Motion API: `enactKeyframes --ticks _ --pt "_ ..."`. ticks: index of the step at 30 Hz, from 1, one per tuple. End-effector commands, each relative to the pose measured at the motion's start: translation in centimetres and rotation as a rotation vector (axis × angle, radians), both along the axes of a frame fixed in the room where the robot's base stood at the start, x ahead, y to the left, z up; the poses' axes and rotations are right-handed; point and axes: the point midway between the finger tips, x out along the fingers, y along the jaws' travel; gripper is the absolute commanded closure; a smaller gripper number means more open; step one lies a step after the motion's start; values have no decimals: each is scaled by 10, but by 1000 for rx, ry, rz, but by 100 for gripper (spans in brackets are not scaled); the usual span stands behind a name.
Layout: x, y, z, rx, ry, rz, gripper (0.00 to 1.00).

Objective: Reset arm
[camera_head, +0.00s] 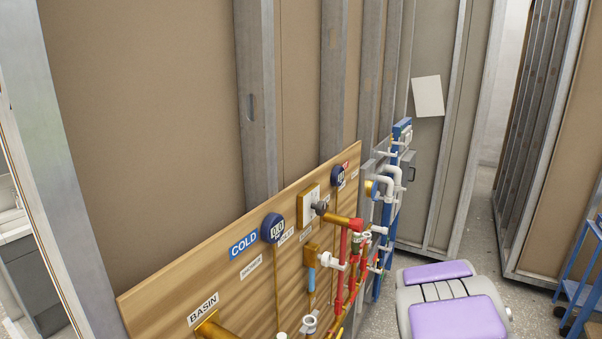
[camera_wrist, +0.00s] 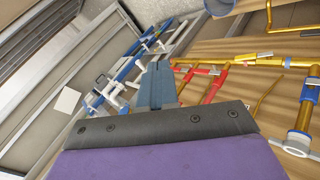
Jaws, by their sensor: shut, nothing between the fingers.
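My gripper (camera_wrist: 157,82) shows in the wrist view, with narrow blue fingers closed together beyond a dark bolted plate and a purple body. Nothing shows between the fingers. The fingers point toward the pipework; I cannot tell their distance from it. In the head view, the wooden pipe board (camera_head: 190,285) carries a blue COLD label (camera_head: 244,245), round blue gauges and brass fittings. Red pipes (camera_head: 343,265) stand at its right end. The red pipes also show in the wrist view (camera_wrist: 215,86).
White and blue pipes (camera_head: 390,185) stand beyond the board. Metal studs and brown wall panels (camera_head: 140,90) rise behind it. A white paper sheet (camera_head: 427,96) is on the far panel. A blue cart (camera_head: 580,285) stands at the right edge. Grey floor (camera_head: 480,235) is clear between.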

Motion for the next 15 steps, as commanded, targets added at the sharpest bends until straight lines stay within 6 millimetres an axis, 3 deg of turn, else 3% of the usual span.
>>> enactKeyframes --ticks 8,15 --pt "-89 7 33 88 93 -269 100" --pt "-177 38 43 208 209 -456 100"
